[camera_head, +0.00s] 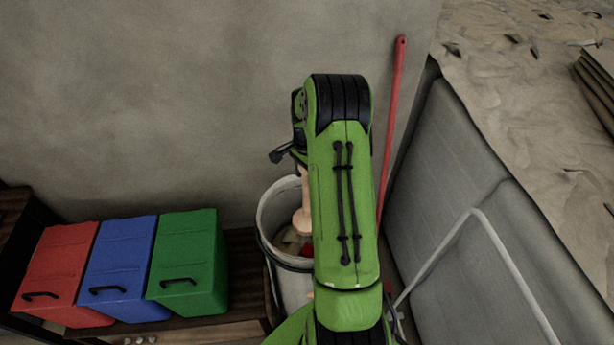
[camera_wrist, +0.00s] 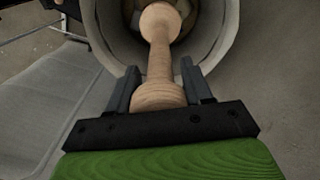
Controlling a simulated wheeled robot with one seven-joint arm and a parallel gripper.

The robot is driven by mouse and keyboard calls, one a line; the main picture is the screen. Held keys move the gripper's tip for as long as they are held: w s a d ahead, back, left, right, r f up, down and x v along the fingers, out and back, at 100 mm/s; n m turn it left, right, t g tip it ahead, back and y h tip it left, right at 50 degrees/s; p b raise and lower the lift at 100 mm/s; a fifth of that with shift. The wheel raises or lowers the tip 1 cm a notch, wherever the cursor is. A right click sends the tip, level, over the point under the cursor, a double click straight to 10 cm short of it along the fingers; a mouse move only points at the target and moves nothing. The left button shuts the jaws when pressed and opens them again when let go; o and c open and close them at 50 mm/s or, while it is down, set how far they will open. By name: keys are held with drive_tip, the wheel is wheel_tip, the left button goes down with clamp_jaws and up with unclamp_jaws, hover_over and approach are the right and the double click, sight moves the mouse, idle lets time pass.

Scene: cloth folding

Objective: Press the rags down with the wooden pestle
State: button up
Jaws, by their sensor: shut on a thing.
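The wooden pestle (camera_wrist: 160,62) is held between the two fingers of my gripper (camera_wrist: 158,92) in the wrist view, its far end reaching into the mouth of a white bucket (camera_wrist: 226,42). In the head view the pestle (camera_head: 302,215) points down inside the bucket (camera_head: 266,212), partly hidden by my green arm. Rags (camera_head: 292,241), brownish with a bit of red, show low in the bucket beside the pestle's end. I cannot tell whether the pestle touches them. My gripper is mostly hidden behind the arm in the head view.
Red (camera_head: 58,270), blue (camera_head: 118,265) and green (camera_head: 190,262) bins stand on a wooden shelf left of the bucket. A red pole (camera_head: 391,130) leans on the wall behind. A grey panel (camera_head: 455,190) with a pale tube frame (camera_head: 505,262) stands close at the right.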

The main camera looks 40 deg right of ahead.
wheel_tip(320, 180, up, 12)
drive_tip(key=p, duration=0.7)
drive_tip(key=shift+p, duration=0.35)
drive_tip(key=shift+f, duration=0.1)
